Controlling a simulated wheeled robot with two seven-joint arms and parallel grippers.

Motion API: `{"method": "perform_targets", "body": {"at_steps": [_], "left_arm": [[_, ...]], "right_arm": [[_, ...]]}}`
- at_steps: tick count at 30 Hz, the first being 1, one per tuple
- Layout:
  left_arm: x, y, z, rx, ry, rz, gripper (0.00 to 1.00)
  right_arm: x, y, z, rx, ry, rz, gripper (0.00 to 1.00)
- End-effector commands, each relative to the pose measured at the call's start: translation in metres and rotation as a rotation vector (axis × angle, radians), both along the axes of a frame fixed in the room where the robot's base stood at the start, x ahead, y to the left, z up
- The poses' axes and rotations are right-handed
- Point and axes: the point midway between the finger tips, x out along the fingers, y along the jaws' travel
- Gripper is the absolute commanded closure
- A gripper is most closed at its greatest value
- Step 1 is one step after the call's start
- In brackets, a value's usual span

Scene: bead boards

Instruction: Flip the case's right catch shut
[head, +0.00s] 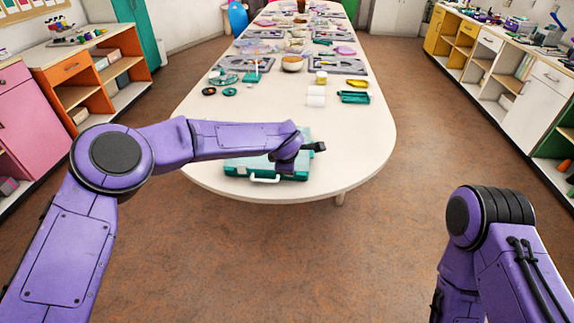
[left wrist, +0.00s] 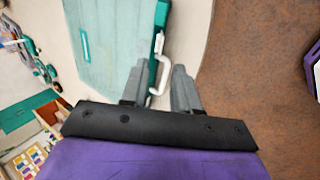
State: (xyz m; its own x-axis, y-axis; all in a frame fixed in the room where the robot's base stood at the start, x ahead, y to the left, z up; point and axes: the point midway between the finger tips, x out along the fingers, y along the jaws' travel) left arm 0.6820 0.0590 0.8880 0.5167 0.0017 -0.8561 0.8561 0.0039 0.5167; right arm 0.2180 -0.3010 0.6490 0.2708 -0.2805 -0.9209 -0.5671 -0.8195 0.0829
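The teal case (head: 240,167) lies closed on the near end of the table, its white handle (head: 265,180) facing me. My left gripper is above the case's right part in the head view, its fingertips hidden by my arm. In the left wrist view my left gripper (left wrist: 160,78) is open, with its two grey fingers apart at the case's (left wrist: 105,45) front edge. The white handle (left wrist: 157,70) shows between and beyond the fingers; I cannot tell whether they touch it. The right catch is not clearly visible in either view. My right gripper is out of view.
The tabletop right of the case is clear. The table's rounded front edge is just before the case.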

Motion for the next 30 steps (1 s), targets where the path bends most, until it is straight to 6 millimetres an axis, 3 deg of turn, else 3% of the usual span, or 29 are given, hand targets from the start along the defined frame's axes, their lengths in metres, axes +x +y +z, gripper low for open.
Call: {"method": "perform_targets", "body": {"at_steps": [4, 11, 12, 14, 15, 17, 20, 22, 25, 27, 30], "left_arm": [[-0.008, 0.0, 0.013, 0.0, 0.001, 0.0, 0.7], [-0.009, 0.0, 0.015, 0.0, 0.001, 0.001, 0.7], [-0.009, 0.0, 0.015, 0.001, 0.001, 0.001, 0.73], [-0.009, 0.0, 0.013, 0.001, -0.002, 0.001, 0.93], [-0.008, 0.001, 0.009, 0.0, -0.009, 0.001, 1.0], [-0.003, 0.004, 0.002, -0.002, -0.03, 0.007, 1.0], [-0.005, 0.009, -0.024, 0.022, -0.071, -0.016, 1.0], [-0.014, 0.016, -0.047, 0.09, -0.12, -0.05, 1.0], [-0.031, 0.027, -0.078, 0.116, -0.225, 0.036, 1.0], [-0.045, 0.033, -0.094, 0.067, -0.333, 0.152, 1.0], [-0.064, 0.034, -0.106, -0.086, -0.487, 0.312, 1.0]], "right_arm": [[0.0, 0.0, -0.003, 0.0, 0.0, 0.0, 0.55], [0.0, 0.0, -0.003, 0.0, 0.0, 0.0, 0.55], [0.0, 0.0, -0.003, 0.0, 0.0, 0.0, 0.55], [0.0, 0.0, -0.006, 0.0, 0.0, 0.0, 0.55], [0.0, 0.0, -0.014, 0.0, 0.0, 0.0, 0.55], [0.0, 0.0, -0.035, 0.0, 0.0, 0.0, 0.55], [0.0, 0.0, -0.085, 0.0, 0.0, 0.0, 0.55], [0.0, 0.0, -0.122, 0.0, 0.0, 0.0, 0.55], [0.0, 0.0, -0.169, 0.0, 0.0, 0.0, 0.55], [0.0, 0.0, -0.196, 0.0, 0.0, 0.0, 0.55], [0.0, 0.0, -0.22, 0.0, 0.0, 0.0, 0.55]]}}
